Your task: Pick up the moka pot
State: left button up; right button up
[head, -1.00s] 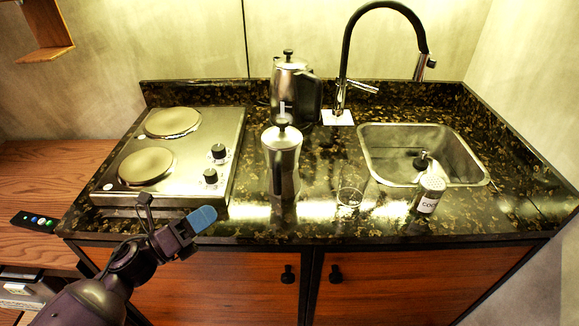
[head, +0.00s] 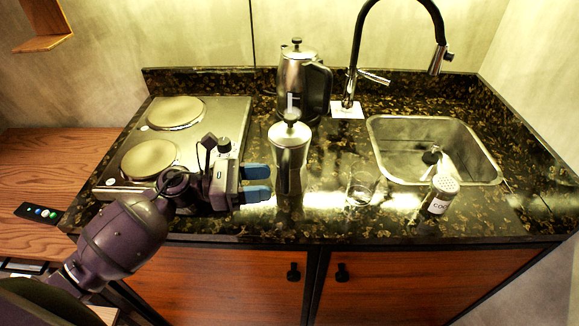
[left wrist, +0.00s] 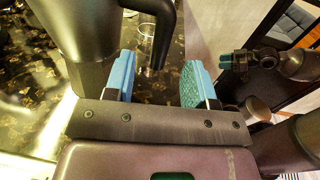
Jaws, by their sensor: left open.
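The silver moka pot (head: 291,150) with a dark knob stands upright on the dark stone counter, in front of the kettle. My left gripper (head: 257,183) is open, with blue fingertips just left of the pot. In the left wrist view the pot's body (left wrist: 75,30) fills the upper left, and its dark handle (left wrist: 165,32) hangs in line with the gap between the fingers (left wrist: 158,82). I cannot tell whether the handle is between the fingers. What looks like my right gripper (left wrist: 245,64) shows at the right of the left wrist view; its jaw state is unclear.
A steel kettle (head: 298,85) stands behind the pot. A two-plate hob (head: 228,115) lies to the left. A clear glass (head: 361,190), a cocoa shaker (head: 440,193) and the sink (head: 385,165) are to the right. A black tap (head: 358,50) rises behind.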

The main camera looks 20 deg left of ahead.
aim_at(286, 194)
pick_arm(q)
jog(key=shift+p+x, duration=0.6)
jog(key=shift+x, duration=2.05)
jog(key=shift+f, duration=0.2)
pick_arm(e)
jog(key=r, duration=0.1)
jog(key=w+r, duration=0.1)
jog(key=shift+w+r+t, duration=0.3)
jog(key=shift+r, duration=0.05)
pick_arm(q)
jog(key=shift+c, duration=0.3)
grip_shut()
pick_arm(e)
jog(key=shift+s+f, duration=0.5)
jog(key=shift+s, duration=0.1)
